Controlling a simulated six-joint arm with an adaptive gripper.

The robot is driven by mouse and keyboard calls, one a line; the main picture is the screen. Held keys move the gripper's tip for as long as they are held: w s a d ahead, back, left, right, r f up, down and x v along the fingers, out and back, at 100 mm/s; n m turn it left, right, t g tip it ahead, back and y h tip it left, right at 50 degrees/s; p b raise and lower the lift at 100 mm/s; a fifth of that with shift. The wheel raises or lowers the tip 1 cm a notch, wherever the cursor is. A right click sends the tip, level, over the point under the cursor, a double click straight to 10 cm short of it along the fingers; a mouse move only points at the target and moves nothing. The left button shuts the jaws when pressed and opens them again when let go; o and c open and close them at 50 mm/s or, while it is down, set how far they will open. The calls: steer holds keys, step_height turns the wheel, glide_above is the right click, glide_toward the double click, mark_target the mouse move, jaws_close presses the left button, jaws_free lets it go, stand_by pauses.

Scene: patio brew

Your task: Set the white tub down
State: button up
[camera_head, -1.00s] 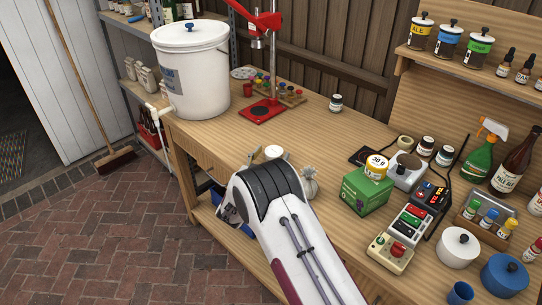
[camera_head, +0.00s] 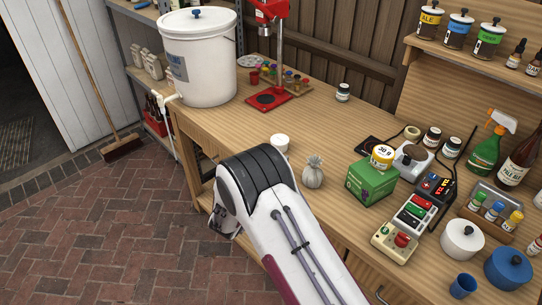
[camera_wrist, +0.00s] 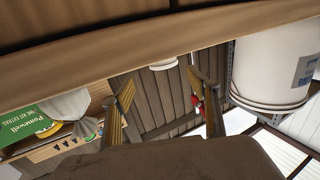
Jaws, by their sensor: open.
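A small white tub (camera_head: 281,142) stands upright on the bench near its front edge, just beyond my arm in the head view. In the wrist view, which is upside down, the white tub (camera_wrist: 163,64) shows partly past the bench edge. My gripper (camera_wrist: 160,82) is open, with its two yellowish fingers spread and nothing between them. The tub lies beyond the fingertips and appears apart from them. In the head view my arm hides the fingers.
A grey pouch (camera_head: 313,172) and a green box (camera_head: 371,182) stand right of the tub. A large white bucket (camera_head: 205,75) stands at the bench's left end, with a red press stand (camera_head: 268,98) beside it. The bench top (camera_head: 235,128) between bucket and tub is clear.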

stand_by(0.8)
step_height(320, 180, up, 13)
steer(key=w+n+g+y, duration=0.1)
steer(key=w+y, duration=0.1)
steer(key=y, duration=0.3)
steer(key=s+d+r+n+g+y, duration=0.25)
steer(key=s+r, duration=0.35)
steer(key=s, duration=0.3)
steer(key=s+d+r+n+g+y, duration=0.1)
steer(key=s+d+r+g+y, duration=0.1)
steer(key=s+d+r, duration=0.35)
steer(key=s+d+f+g+h, duration=0.1)
steer(key=s+d, duration=0.2)
steer(key=s, duration=0.8)
steer(key=s+d+f+g+h, duration=0.1)
steer(key=s+d, duration=0.3)
steer(key=s, duration=0.7)
steer(key=s+d+f+g+h, duration=0.1)
steer(key=s+d+g, duration=0.2)
steer(key=s, duration=0.8)
steer(key=shift+s+d+f, duration=0.15)
steer(key=shift+s+d, duration=0.25)
steer(key=shift+d, duration=0.15)
steer(key=shift+o, duration=0.5)
steer(key=shift+w, duration=0.1)
